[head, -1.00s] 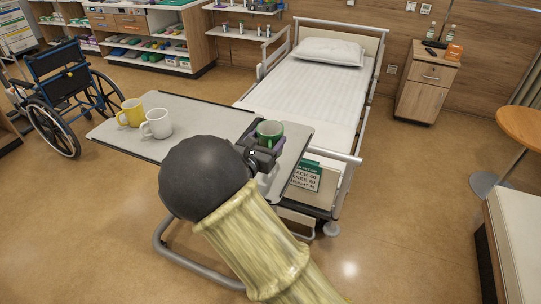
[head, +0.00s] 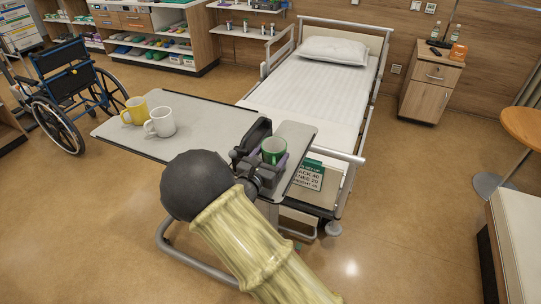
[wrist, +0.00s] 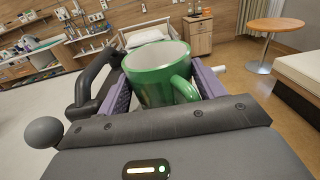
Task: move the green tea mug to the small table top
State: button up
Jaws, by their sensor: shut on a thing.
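The green mug (head: 274,151) is upright in my gripper (head: 262,160), over the right end of the grey overbed table (head: 215,125). In the wrist view the green mug (wrist: 150,80) sits between the two purple finger pads of my gripper (wrist: 158,88), with its handle toward the lower right. My gripper is shut on it. The mug's base is hidden, so any gap to the table is hard to tell. A small round wooden table (head: 526,125) stands at the right edge of the head view, and its top also shows in the wrist view (wrist: 275,25).
A yellow mug (head: 134,111) and a white mug (head: 160,122) stand on the overbed table's left part. A bed (head: 310,85) lies behind it. A wooden bedside cabinet (head: 430,88) holds bottles. A pale bench (head: 518,235) is at lower right. Open floor (head: 410,190) lies between.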

jog(key=shift+f, duration=0.1)
jog(key=o, duration=1.1)
jog(key=shift+o, duration=0.2)
jog(key=shift+s+a, duration=0.2)
jog(key=shift+s, duration=0.05)
jog(key=b+v, duration=0.1)
jog(key=v, duration=1)
jog(key=shift+s+b, duration=0.25)
jog(key=shift+b, duration=0.05)
